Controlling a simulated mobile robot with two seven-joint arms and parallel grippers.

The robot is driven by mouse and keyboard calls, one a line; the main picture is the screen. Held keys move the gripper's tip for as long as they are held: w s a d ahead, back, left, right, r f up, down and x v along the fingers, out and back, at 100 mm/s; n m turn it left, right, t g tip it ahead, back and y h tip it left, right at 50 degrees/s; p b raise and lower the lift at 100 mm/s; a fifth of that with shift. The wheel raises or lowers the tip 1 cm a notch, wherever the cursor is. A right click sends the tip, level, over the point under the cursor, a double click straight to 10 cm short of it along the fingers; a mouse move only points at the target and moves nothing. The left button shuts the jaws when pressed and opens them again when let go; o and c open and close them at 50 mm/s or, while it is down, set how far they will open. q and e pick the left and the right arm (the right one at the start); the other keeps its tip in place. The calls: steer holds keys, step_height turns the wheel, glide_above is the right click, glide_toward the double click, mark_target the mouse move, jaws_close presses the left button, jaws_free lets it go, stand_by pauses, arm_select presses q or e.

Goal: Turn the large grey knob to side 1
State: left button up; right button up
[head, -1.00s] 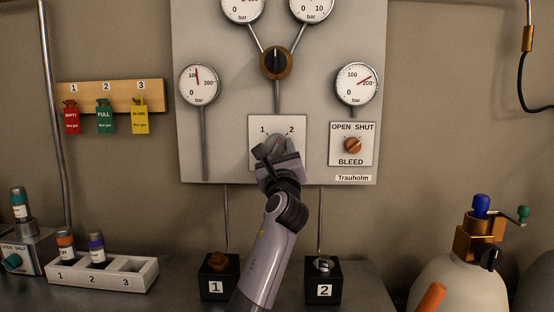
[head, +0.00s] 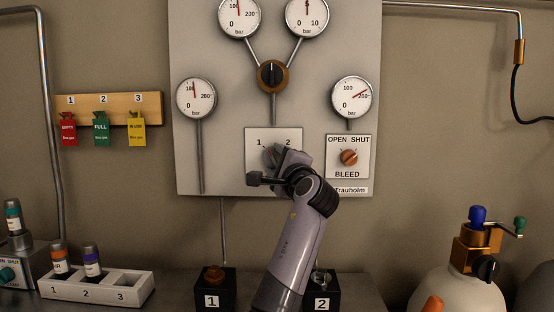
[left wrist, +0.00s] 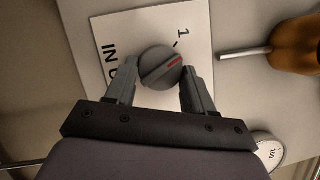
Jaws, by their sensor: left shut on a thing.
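The large grey knob (left wrist: 160,67) sits on a white plate (left wrist: 103,38) marked 1 and 2. In the left wrist view its red mark points right and slightly up, a little off the tick by the numeral 1. My left gripper (left wrist: 160,75) is shut on the knob, one finger on each side. In the head view the left gripper (head: 273,157) is at the plate, tilted, and hides most of the knob. My right gripper is not in view.
Above the plate is a black and brown selector (head: 272,76) with gauges around it. An orange bleed knob (head: 348,157) is to the right. Below stand black blocks 1 (head: 229,288) and 2 (head: 338,290). A gas cylinder (head: 458,293) stands at lower right.

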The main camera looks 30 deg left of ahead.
arm_select(q)
steer(key=n+g+p, duration=0.1)
steer(key=n, duration=0.2)
steer(key=shift+r+h+p, duration=0.2)
steer(key=shift+h+p, duration=0.1)
steer(key=shift+h, duration=0.1)
steer(key=shift+n, duration=0.5)
steer(key=o, duration=1)
steer(key=shift+o, duration=0.2)
steer(key=b+v, duration=0.1)
steer(key=v, duration=0.6)
steer(key=shift+d, duration=0.1)
